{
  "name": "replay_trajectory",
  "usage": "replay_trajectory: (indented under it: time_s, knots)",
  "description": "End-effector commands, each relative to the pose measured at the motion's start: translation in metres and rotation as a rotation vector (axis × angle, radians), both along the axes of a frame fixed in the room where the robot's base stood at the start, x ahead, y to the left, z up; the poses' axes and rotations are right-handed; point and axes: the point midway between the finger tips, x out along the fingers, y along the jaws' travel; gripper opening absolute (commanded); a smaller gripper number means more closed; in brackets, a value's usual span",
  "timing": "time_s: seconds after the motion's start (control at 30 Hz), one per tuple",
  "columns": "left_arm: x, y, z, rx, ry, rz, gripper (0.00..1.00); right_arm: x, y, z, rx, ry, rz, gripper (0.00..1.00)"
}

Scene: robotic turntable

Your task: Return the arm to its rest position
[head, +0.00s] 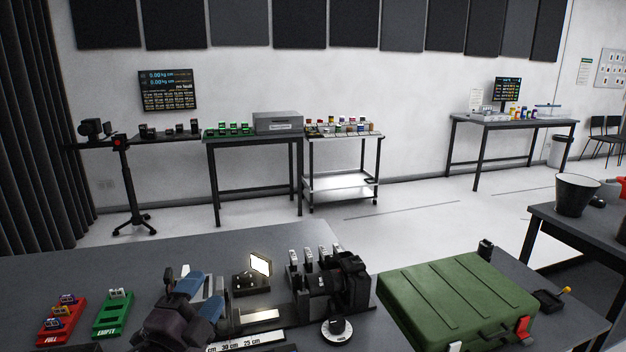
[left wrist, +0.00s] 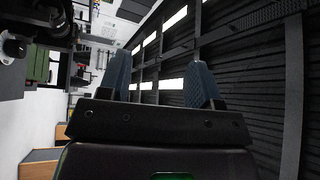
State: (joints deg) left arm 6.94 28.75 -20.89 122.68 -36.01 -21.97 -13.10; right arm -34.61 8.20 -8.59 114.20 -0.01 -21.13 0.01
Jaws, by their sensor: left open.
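My left gripper (head: 196,290) is at the lower middle-left of the head view, above the dark table, with blue fingertips. In the left wrist view its two blue fingers (left wrist: 160,85) stand apart with nothing between them. The wrist camera looks past them at a dark ribbed ceiling and a white wall. My right gripper does not show in either view.
On the near table (head: 130,262) are a red tray (head: 62,322) marked FULL, a green tray (head: 115,314) marked EMPTY, a small lit panel (head: 260,264), black equipment (head: 340,285) and a green case (head: 455,300). Bare tabletop lies behind the trays.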

Motion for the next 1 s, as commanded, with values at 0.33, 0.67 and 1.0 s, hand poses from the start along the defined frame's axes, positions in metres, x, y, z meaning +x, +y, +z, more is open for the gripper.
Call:
replay_trajectory:
  time_s: [0.33,0.67,1.0]
  knots:
    - [-0.098,0.078,-0.127,-0.529,0.648,0.449,0.58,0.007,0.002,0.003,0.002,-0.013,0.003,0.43]
    - [-0.213,0.095,-0.196,-0.817,1.104,0.753,0.58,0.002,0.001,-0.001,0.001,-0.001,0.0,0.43]
    - [-0.284,0.092,-0.215,-0.944,1.346,0.91,0.58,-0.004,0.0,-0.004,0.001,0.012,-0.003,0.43]
